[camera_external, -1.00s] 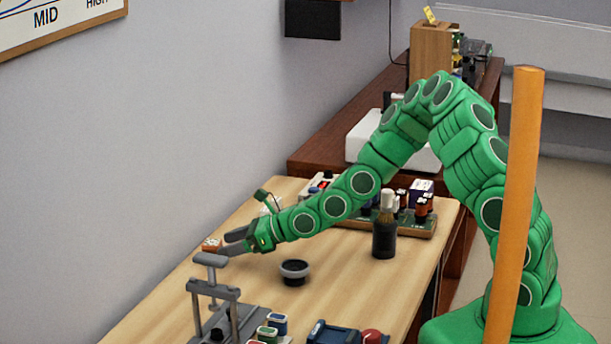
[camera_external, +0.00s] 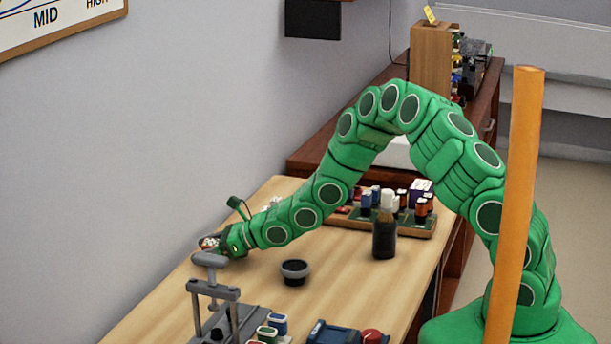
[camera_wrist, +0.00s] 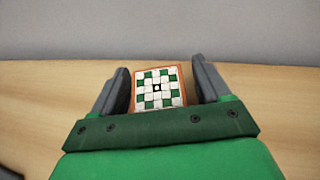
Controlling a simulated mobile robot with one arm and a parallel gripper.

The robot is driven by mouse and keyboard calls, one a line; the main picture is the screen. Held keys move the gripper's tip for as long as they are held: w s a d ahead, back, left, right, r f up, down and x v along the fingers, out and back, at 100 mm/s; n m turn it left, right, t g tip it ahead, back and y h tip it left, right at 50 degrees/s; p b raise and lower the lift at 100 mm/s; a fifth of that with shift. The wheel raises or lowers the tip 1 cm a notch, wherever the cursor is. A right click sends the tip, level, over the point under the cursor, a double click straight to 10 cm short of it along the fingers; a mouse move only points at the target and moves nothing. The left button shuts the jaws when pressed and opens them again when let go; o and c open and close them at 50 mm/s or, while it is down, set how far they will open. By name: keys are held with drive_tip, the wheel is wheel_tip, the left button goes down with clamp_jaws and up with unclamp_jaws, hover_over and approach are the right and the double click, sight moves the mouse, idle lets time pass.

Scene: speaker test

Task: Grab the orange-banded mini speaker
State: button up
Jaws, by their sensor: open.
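In the wrist view, my gripper (camera_wrist: 160,70) is open, with one grey finger on each side of a small square block (camera_wrist: 158,90). The block has a green and white checkered top and an orange-brown edge. In the external view, the block (camera_external: 209,242) is mostly hidden by my gripper (camera_external: 217,248), low over the far left of the table. Several small cans stand in a tray on the right; one dark can with an orange band (camera_external: 421,209) is at the tray's right end. I cannot tell which item is the orange-banded mini speaker.
A grey press-like stand (camera_external: 214,290) stands just in front of my gripper. A small dark bowl (camera_external: 294,272) and a dark bottle (camera_external: 384,238) stand on the wooden table (camera_external: 335,275). The tray (camera_external: 345,221) lies behind them. The wall borders the left side.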

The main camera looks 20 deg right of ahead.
sight(208, 242)
drive_tip(key=shift+c, duration=0.2)
drive_tip(key=c, duration=1.1)
drive_tip(key=shift+o, duration=0.2)
drive_tip(key=shift+r, duration=0.1)
drive_tip(key=shift+r, duration=0.5)
drive_tip(key=r, duration=0.3)
drive_tip(key=shift+s+d, duration=0.25)
drive_tip(key=s+d+r, duration=0.6)
drive_tip(key=s+r, duration=0.2)
drive_tip(key=s, duration=0.3)
drive_tip(key=shift+s+d+r, duration=0.2)
drive_tip(key=shift+d+r, duration=0.2)
